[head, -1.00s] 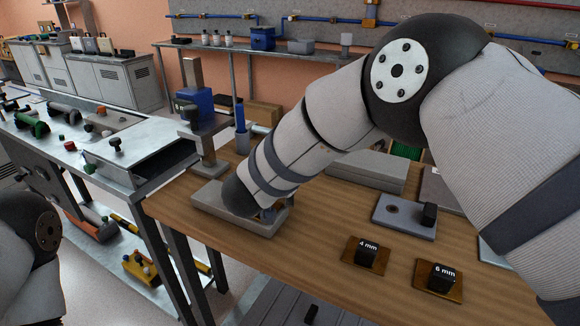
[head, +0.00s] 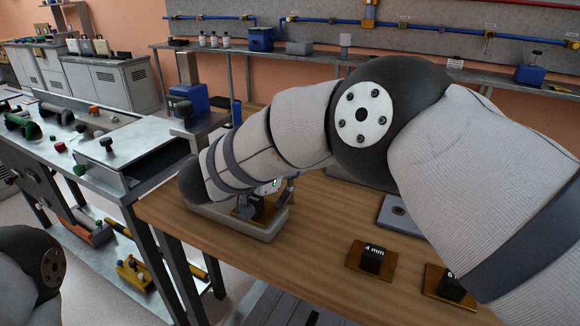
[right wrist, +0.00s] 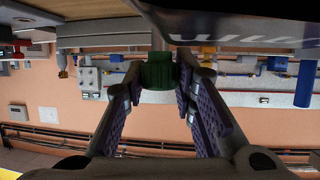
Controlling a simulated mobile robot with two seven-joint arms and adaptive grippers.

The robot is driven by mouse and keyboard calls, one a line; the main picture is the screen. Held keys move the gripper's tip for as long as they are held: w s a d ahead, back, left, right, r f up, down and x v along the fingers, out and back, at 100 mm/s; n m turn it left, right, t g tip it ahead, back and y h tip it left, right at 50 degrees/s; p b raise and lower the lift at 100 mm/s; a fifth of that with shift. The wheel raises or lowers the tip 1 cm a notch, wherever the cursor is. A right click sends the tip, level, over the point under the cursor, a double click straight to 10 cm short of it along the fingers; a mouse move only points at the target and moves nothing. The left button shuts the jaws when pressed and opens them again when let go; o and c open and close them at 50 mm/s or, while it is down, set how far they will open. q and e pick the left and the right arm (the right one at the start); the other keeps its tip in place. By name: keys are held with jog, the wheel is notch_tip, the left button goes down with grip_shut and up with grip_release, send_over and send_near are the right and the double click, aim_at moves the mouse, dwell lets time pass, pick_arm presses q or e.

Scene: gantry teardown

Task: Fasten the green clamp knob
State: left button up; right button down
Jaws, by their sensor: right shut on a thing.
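The green clamp knob (right wrist: 158,72) is in the right wrist view, at the end of a shaft that runs up out of the picture. The two fingers of my right gripper (right wrist: 159,88) stand on either side of it and are shut on it. In the head view my right arm reaches left over the wooden table, and its wrist covers the knob. Only a small part of the right gripper (head: 277,188) shows there, above a grey tray. My left gripper is out of view.
The grey tray (head: 255,232) holds a dark block on an orange plate (head: 248,212). A 4 mm block (head: 372,261) and another labelled block (head: 453,286) stand to the right. A blue device (head: 190,101) is behind my wrist. A metal bench (head: 100,170) stands left.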

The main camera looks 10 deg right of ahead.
jog(key=c, duration=1.3)
grip_release()
notch_tip(320, 180, up, 10)
jog(key=shift+f, duration=0.1)
